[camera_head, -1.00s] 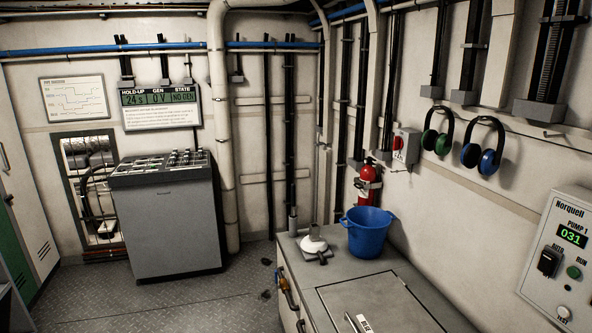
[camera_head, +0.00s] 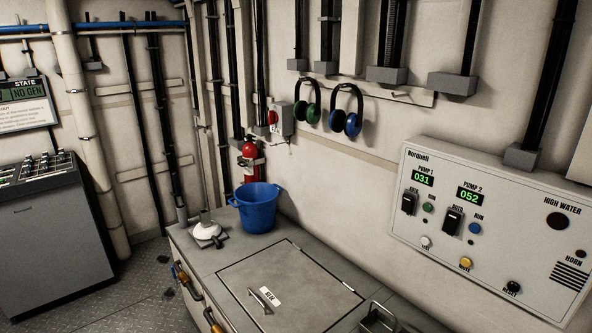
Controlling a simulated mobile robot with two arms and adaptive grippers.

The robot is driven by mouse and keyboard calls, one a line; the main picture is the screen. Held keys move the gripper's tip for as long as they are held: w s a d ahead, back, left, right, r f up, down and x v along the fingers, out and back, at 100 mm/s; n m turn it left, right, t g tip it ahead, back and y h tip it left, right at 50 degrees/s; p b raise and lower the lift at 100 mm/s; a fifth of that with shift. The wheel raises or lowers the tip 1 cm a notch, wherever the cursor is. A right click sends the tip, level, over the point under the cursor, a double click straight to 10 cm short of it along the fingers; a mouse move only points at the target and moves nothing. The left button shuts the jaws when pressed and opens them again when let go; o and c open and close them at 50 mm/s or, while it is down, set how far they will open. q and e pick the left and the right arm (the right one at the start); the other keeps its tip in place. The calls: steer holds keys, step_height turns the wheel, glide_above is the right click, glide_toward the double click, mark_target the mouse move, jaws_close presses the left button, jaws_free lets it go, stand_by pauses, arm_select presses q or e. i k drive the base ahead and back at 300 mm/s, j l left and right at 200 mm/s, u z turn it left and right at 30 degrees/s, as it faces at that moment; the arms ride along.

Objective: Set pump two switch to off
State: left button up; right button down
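The Norquell pump control panel (camera_head: 500,235) is on the right wall in the head view. Its pump 2 section has a green display (camera_head: 470,195) reading 052. Below that display is the black pump 2 switch (camera_head: 452,221), with a label above it that looks like AUTO and a blue run light (camera_head: 475,228) beside it. The exact switch position is too small to tell. The pump 1 switch (camera_head: 409,202) is to its left, under a display (camera_head: 423,178) reading 031. Neither of my grippers is in view.
A grey counter (camera_head: 225,262) with a hatch runs along the wall below the panel. A blue bucket (camera_head: 257,208) and a white object (camera_head: 207,231) stand on it. A fire extinguisher (camera_head: 249,160) and ear defenders (camera_head: 346,112) are on the wall. Metal floor (camera_head: 130,295) shows at the lower left.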

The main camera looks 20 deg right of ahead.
mark_target(453, 220)
steer(key=z, duration=1.65)
